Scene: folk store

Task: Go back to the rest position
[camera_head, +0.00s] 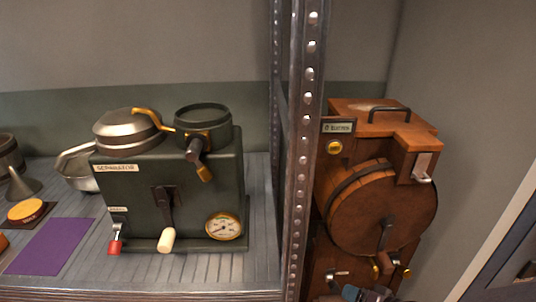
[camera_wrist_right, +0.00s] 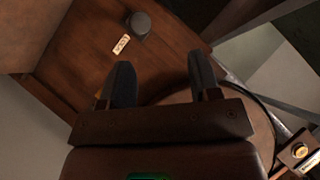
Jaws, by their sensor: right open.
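My right gripper (camera_head: 362,293) shows only in part at the bottom edge of the head view, in front of the lower part of a wooden machine (camera_head: 380,210) with a round drum. In the right wrist view my right gripper (camera_wrist_right: 160,82) has its two dark fingers apart, with nothing held between them. Brown wood lies behind the fingers there, with a dark round knob (camera_wrist_right: 138,24) and a small light label (camera_wrist_right: 122,44) on it. I cannot tell if the fingertips touch the wood. My left gripper is not in view.
A perforated metal post (camera_head: 298,160) stands between the wooden machine and a shelf. On the shelf are a dark green separator (camera_head: 135,200) with levers and a gauge, a purple mat (camera_head: 52,247), and a funnel (camera_head: 22,185).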

